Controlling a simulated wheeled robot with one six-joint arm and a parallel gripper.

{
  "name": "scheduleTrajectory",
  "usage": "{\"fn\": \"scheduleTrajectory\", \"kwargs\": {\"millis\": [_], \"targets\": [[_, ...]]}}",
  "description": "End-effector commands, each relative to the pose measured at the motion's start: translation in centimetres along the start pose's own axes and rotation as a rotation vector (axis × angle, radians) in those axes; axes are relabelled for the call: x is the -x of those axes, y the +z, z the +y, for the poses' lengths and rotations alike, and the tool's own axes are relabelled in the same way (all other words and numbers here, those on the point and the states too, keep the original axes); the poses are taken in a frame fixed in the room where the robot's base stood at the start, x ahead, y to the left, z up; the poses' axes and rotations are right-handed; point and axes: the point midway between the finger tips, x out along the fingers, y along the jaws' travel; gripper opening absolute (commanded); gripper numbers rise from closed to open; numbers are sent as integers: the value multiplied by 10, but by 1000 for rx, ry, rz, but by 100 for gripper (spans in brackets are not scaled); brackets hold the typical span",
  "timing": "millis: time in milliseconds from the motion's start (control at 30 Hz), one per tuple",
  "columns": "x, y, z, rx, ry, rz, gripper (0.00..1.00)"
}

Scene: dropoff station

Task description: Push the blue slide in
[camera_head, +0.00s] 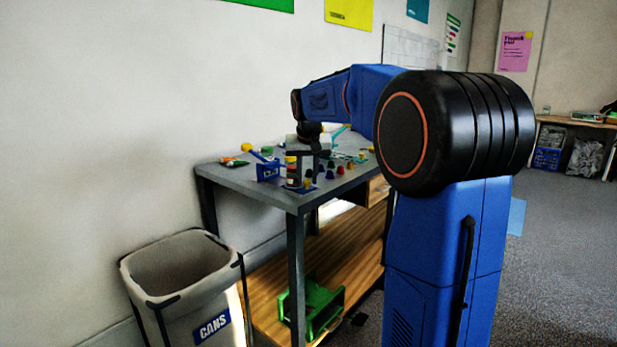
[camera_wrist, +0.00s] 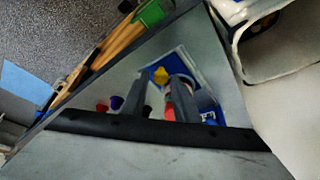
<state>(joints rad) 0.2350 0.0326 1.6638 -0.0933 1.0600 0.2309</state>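No part is clearly marked as the blue slide. A small blue box (camera_head: 268,171) with pale lettering stands on the table (camera_head: 227,174), and a blue bar with a yellow knob (camera_head: 247,147) slants up from it. A blue piece with white marks, likely this box, shows in the wrist view (camera_wrist: 210,117). My gripper (camera_wrist: 162,79) is open, with its two dark fingers apart over the table top. A reddish cylinder (camera_wrist: 169,111) shows in the gap between them, seemingly below. I cannot tell whether the fingers touch anything. In the head view the fingertips are hard to make out.
A striped stack of jars (camera_head: 292,170) stands near the table's front corner, by a blue mat. Several small coloured cups (camera_head: 329,168) stand to its right. A grey cans bin (camera_head: 190,290) stands left of the table. A green crate (camera_head: 312,305) lies on the lower shelf.

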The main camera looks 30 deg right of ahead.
Motion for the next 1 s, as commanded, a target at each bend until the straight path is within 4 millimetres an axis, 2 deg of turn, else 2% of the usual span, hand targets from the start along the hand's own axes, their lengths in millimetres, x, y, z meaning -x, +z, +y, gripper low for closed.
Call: {"fn": "scheduleTrajectory", "kwargs": {"millis": [67,167,200,433,800,1000], "targets": [[0,0,0,0,0,0,27],[0,0,0,0,0,0,3],[0,0,0,0,0,0,0],[-2,-6,-5,1,0,0,0],[-19,-48,-51,1,0,2,0],[-22,-56,-59,0,1,3,0]]}}
